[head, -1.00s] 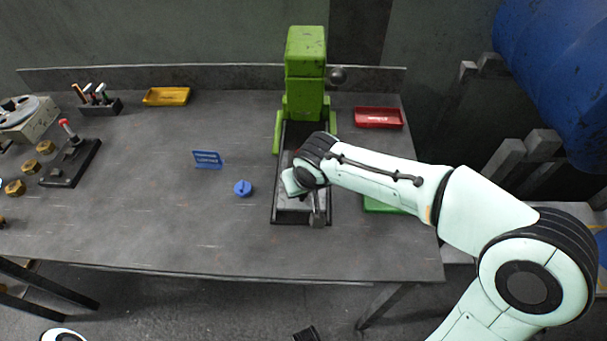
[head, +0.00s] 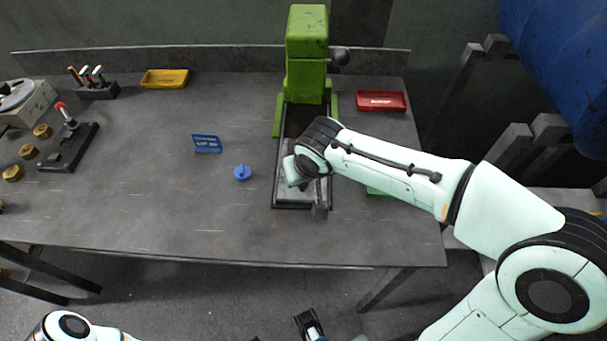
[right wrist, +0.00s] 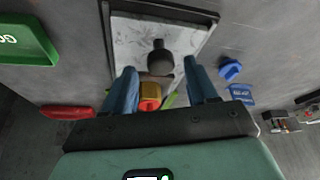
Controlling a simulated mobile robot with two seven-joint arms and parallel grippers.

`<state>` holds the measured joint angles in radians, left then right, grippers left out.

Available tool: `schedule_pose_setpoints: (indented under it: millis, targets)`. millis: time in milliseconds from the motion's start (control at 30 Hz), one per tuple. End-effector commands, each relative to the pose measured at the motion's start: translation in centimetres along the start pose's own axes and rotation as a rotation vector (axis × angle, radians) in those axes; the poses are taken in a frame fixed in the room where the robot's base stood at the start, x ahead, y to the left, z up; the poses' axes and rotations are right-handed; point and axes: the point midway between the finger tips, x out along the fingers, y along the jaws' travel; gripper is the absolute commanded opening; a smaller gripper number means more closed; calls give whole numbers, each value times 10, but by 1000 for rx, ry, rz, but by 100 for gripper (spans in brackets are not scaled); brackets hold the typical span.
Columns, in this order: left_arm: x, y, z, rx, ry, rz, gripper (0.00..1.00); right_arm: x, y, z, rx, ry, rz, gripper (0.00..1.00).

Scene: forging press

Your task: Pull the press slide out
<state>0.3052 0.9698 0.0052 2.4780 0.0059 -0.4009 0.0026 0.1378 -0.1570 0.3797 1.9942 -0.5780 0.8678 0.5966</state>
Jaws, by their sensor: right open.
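The green press (head: 306,60) stands at the back of the table, with its dark-framed slide bed (head: 293,203) reaching toward me. In the right wrist view the pale slide plate (right wrist: 135,45) carries a dark round knob (right wrist: 160,58). A brass piece with a red end (right wrist: 150,97) shows beyond it. My right gripper (right wrist: 162,85) is open over the slide, its two blue fingers apart on either side of the knob in that picture. I cannot tell whether they touch it. In the head view my right wrist (head: 318,145) hides the fingers and knob.
A blue knob (head: 242,172) and blue sign (head: 207,143) are left of the bed. A red tray (head: 382,100) is right of the press; a green tray (right wrist: 25,40) is beside the bed. A yellow tray (head: 165,78) is at the back. The table's front middle is clear.

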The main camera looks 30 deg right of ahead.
Motion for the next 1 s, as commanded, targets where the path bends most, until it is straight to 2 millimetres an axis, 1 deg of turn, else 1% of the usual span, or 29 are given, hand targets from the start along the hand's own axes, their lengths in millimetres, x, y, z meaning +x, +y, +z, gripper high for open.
schedule_pose_setpoints:
  millis: [33,300,400,500,600,700,1000]
  targets:
    - [-2,0,1,0,-2,0,0,-10,0,-2,-1,7,-1,58]
    - [-9,2,5,-1,-14,-3,0,-72,0,-1,0,7,-1,58]
    - [-11,2,6,-2,-18,-4,0,-92,0,-2,-1,7,-2,58]
    - [-12,2,7,-2,-20,-5,0,-107,0,-1,-1,5,-1,58]
    - [-13,2,7,-3,-23,-5,0,-117,0,0,-1,3,-1,58]
    - [-13,2,8,-3,-24,-6,0,-122,0,0,-1,3,-1,58]
    - [-13,2,8,-3,-24,-6,0,-122,0,0,-1,2,-1,58]
